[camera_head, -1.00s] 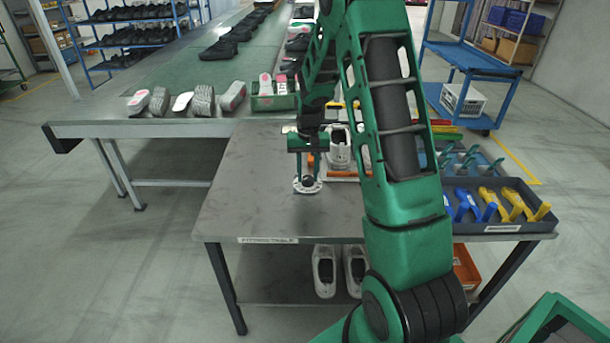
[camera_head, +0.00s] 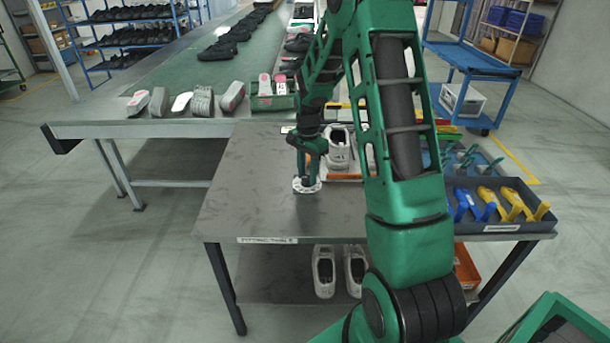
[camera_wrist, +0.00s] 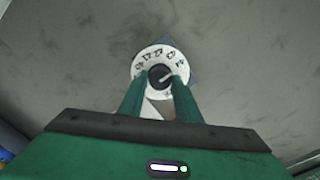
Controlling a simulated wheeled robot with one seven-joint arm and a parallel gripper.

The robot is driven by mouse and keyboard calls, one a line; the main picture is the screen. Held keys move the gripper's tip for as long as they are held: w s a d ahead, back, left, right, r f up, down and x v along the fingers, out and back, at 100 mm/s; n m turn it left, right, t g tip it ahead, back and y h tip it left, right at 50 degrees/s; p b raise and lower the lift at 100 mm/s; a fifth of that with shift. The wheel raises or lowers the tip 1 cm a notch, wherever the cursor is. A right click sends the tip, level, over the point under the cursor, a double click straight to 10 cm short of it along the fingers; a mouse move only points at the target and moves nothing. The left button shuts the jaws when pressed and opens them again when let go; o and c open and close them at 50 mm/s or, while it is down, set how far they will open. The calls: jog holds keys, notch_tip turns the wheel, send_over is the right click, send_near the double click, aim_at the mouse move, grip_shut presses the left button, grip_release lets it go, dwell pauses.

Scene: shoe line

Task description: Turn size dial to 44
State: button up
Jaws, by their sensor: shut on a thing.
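The size dial (camera_head: 300,187) is a white disc on the near left part of the fitting table. It also shows in the wrist view (camera_wrist: 146,67), with dark numbers along its far edge, too small to read surely, and a dark round knob (camera_wrist: 161,76) with a pale pointer line at its centre. The pointer slants toward the upper right in that view. My gripper (camera_head: 309,182) is right above the dial, pointing down. In the wrist view its green fingers (camera_wrist: 160,84) are shut on the knob from both sides. The fingers hide the dial's near part.
The fitting table (camera_head: 240,205) is bare left of the dial. White shoes (camera_head: 338,155) stand behind it, close to my arm. A dark tray (camera_head: 500,225) with blue and yellow tools is at right. A conveyor (camera_head: 130,128) with insoles runs along the back left.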

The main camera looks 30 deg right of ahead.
aim_at(306, 177)
jog(key=shift+w+a+r, duration=0.1)
jog(key=shift+w+a, duration=0.25)
dwell(0.3)
jog(key=o, duration=1)
jog(key=shift+o, duration=0.3)
jog(key=shift+s+d+m, duration=0.1)
jog(key=shift+d+m, duration=0.05)
jog(key=shift+m, duration=0.15)
notch_tip(306, 177, up, 11)
jog(key=shift+f, duration=0.2)
jog(key=shift+s, duration=0.1)
